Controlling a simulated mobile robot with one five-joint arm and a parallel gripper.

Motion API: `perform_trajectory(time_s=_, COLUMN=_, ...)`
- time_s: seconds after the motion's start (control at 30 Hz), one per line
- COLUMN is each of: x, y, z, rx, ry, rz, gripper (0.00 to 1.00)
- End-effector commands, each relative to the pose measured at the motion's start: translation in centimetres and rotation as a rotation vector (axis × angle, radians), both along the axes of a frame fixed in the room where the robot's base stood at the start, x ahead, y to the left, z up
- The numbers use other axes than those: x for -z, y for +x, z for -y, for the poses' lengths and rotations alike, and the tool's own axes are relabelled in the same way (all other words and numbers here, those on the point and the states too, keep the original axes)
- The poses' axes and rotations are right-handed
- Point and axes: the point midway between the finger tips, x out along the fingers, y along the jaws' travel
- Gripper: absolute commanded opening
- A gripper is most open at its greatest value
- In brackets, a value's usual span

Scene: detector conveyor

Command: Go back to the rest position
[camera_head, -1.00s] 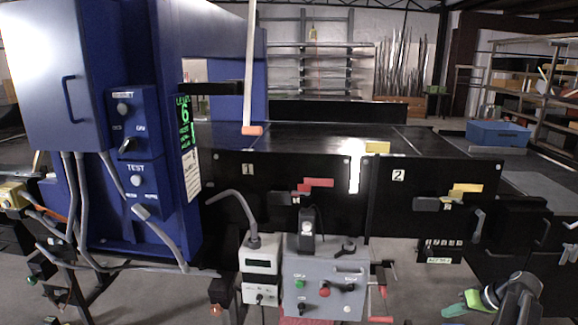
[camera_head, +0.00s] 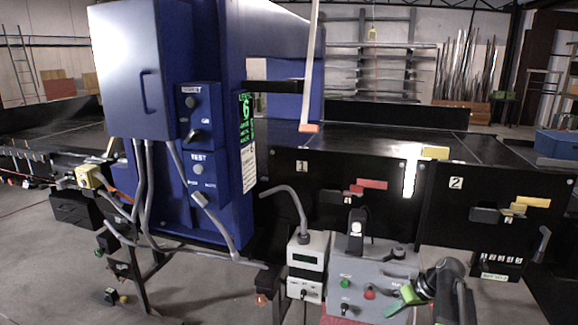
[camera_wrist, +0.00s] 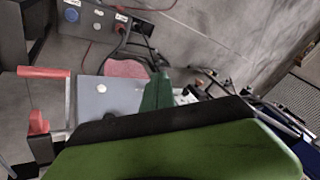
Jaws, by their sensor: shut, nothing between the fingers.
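My gripper (camera_head: 406,300) is at the lower right of the head view, in front of the grey control box (camera_head: 362,277). Its green fingers are closed together with nothing seen between them. In the wrist view a broad green finger (camera_wrist: 185,155) with a black edge fills the bottom, and a darker green fingertip (camera_wrist: 157,93) shows beyond it. The grey box and a red-handled lever (camera_wrist: 45,72) lie beyond the fingers. I cannot tell from the head view whether the gripper touches the box.
The blue detector cabinet (camera_head: 217,60) stands left of centre with switch panels and hanging grey cables. The black conveyor (camera_head: 380,146) runs behind panels 1 and 2. A small meter box (camera_head: 307,264) stands beside the control box. Bare floor (camera_head: 60,265) lies at the lower left.

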Motion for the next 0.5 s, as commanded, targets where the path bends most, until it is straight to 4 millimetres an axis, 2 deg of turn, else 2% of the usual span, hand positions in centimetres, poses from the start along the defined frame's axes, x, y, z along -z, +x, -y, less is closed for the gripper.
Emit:
perform_trajectory(time_s=0.03, x=0.4, y=0.1, z=-5.1, rx=-0.066, ry=-0.024, rz=-0.026, gripper=0.00)
perform_trajectory(time_s=0.1, x=1.0, y=-0.3, z=-10.6, rx=-0.127, ry=-0.066, rz=-0.068, gripper=0.00)
perform_trajectory(time_s=0.2, x=1.8, y=-1.6, z=-16.8, rx=-0.179, ry=-0.135, rz=-0.126, gripper=0.00)
perform_trajectory(time_s=0.3, x=2.5, y=-3.4, z=-21.1, rx=-0.192, ry=-0.213, rz=-0.176, gripper=0.00)
perform_trajectory(time_s=0.4, x=3.1, y=-5.6, z=-23.8, rx=-0.157, ry=-0.304, rz=-0.225, gripper=0.00)
perform_trajectory(time_s=0.47, x=3.4, y=-7.1, z=-23.5, rx=-0.076, ry=-0.370, rz=-0.261, gripper=0.00)
perform_trajectory(time_s=0.5, x=3.5, y=-7.7, z=-22.2, rx=-0.004, ry=-0.403, rz=-0.280, gripper=0.00)
